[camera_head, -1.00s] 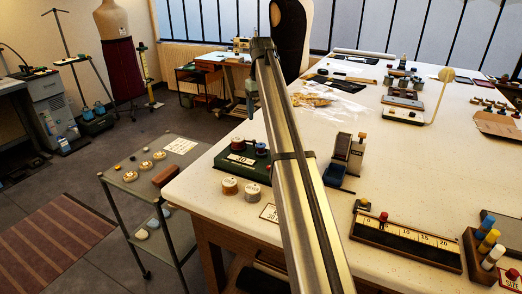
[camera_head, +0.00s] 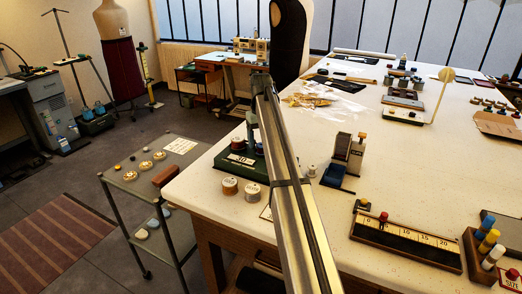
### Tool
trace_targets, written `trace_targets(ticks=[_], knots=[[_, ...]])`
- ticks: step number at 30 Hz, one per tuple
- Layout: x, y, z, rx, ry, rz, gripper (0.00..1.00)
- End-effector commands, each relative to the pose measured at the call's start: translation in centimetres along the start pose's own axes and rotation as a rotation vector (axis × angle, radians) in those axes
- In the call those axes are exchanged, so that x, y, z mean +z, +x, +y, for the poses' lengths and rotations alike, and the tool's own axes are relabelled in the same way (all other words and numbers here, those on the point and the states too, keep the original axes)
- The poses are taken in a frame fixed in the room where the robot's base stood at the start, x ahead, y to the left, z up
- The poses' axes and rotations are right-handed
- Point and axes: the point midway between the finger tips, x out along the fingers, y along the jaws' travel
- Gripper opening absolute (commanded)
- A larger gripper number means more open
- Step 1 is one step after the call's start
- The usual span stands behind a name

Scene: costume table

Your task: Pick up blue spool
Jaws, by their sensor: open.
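The green stand (camera_head: 230,163) marked 30 sits near the left corner of the white table. A red spool (camera_head: 238,144) stands on it. The blue spool is hidden now behind my arm and gripper; the earlier view shows it on the right part of this stand. My gripper (camera_head: 251,142) points down, low over the stand's right side. Its jaws are open, but their gap is hard to make out. I cannot tell whether the fingers are around the blue spool or beside it.
Two thread reels (camera_head: 240,188) stand in front of the stand. A small spool (camera_head: 311,170) and an upright grey and wooden device (camera_head: 347,155) are right of my arm. A grey cart (camera_head: 150,170) stands left of the white table (camera_head: 390,190). A numbered board (camera_head: 405,239) lies front right.

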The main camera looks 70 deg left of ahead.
Motion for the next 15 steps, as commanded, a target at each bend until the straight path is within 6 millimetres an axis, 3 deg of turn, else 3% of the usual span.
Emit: trace_targets(ticks=[4, 11, 15], knots=[[0.1, 1.8, 0.0, 0.000, 0.000, 0.000, 0.70], [0.0, 2.1, 0.0, 0.000, 0.000, 0.001, 0.70], [0.0, 2.0, 0.0, 0.000, 0.000, 0.001, 0.59]])
